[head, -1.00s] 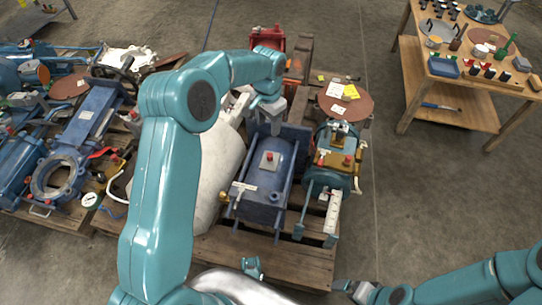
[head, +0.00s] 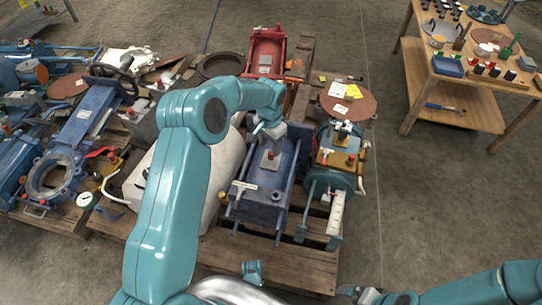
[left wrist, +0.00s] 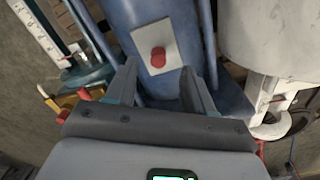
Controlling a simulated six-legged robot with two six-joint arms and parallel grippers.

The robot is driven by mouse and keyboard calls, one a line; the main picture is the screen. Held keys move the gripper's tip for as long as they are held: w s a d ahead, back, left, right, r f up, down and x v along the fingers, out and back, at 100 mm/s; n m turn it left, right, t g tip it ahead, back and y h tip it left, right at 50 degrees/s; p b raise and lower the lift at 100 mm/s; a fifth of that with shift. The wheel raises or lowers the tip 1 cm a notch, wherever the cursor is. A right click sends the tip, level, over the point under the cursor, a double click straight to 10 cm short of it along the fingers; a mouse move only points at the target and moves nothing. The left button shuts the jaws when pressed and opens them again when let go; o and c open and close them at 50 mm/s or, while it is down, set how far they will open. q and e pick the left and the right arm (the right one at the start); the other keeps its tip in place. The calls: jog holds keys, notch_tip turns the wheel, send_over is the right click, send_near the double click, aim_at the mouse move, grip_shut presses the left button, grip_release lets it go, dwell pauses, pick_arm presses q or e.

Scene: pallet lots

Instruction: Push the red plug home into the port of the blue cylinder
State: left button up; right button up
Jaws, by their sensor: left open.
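The blue cylinder (head: 262,192) lies on a wooden pallet in the middle of the head view, and also fills the top of the left wrist view (left wrist: 200,25). A pale square plate (left wrist: 144,37) sits on it.
A teal machine with a brown disc (head: 348,101) stands close on the right. A white tank (head: 172,175) is close on the left. A red machine (head: 266,50) is behind. A wooden workbench (head: 455,75) stands at the upper right, with clear floor before it.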

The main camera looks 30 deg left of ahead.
aim_at(271, 153)
pick_arm(q)
notch_tip(271, 153, down, 5)
jog(key=b, duration=0.3)
jog(key=shift+w+d+f, duration=0.1)
jog(key=shift+w+f, duration=0.05)
grip_shut()
